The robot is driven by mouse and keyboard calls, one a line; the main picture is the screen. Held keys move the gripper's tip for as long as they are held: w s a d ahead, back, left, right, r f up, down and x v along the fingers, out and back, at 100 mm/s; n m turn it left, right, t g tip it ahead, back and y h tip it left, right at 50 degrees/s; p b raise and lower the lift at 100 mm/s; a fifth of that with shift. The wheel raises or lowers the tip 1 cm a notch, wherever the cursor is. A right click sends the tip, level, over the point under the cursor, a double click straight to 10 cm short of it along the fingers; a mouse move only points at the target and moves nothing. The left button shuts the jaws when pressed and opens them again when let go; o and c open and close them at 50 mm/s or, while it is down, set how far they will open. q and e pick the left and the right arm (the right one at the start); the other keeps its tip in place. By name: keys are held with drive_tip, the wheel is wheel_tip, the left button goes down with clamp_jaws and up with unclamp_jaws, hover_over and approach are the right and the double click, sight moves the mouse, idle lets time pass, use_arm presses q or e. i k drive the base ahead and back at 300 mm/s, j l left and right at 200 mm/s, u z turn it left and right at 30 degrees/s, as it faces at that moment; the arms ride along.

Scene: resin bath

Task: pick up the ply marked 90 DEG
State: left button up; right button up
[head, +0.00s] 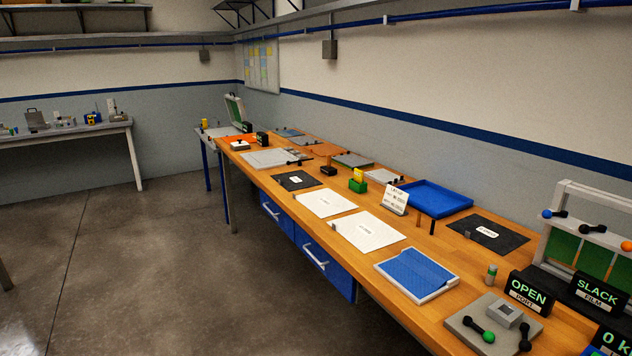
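Several flat sheets with small labels lie on the long wooden bench (436,262) in the head view. One dark sheet (474,239) lies at the back right, and a smaller-looking dark sheet (285,184) lies farther away on the left. Two white sheets, a nearer one (385,240) and a farther one (340,211), lie along the front edge between them. The labels are too small to read, so I cannot tell which sheet is marked 90 DEG. Neither of my grippers is in view.
A blue tray (432,197) and a white sign (395,199) stand behind the white sheets. A white-framed blue panel (408,287) lies nearer. An OPEN PORT sign (527,291), a SLACK FILM sign (597,296) and a grey valve plate (466,325) crowd the right end. The floor (180,270) is clear.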

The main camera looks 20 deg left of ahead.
sight(295, 180)
drive_tip(key=i+j+z, duration=0.25)
drive_tip(key=z, duration=0.15)
drive_tip(key=i+j+z, duration=0.15)
drive_tip(key=j+z, duration=0.2)
drive_tip(key=j, duration=0.2)
drive_tip(key=i+j, duration=0.15)
drive_tip(key=j, duration=0.3)
drive_tip(key=i+j+z, duration=0.15)
drive_tip(key=j, duration=0.3)
drive_tip(key=i+j, duration=0.15)
drive_tip(key=j, duration=0.3)
drive_tip(key=i+j+z, duration=0.15)
drive_tip(key=j, duration=0.8)
drive_tip(key=i+j+z, duration=0.15)
drive_tip(key=j, duration=0.35)
drive_tip(key=i+j, duration=0.1)
drive_tip(key=j, duration=0.8)
drive_tip(key=i+j, duration=0.15)
drive_tip(key=j, duration=0.7)
drive_tip(key=i, duration=0.05)
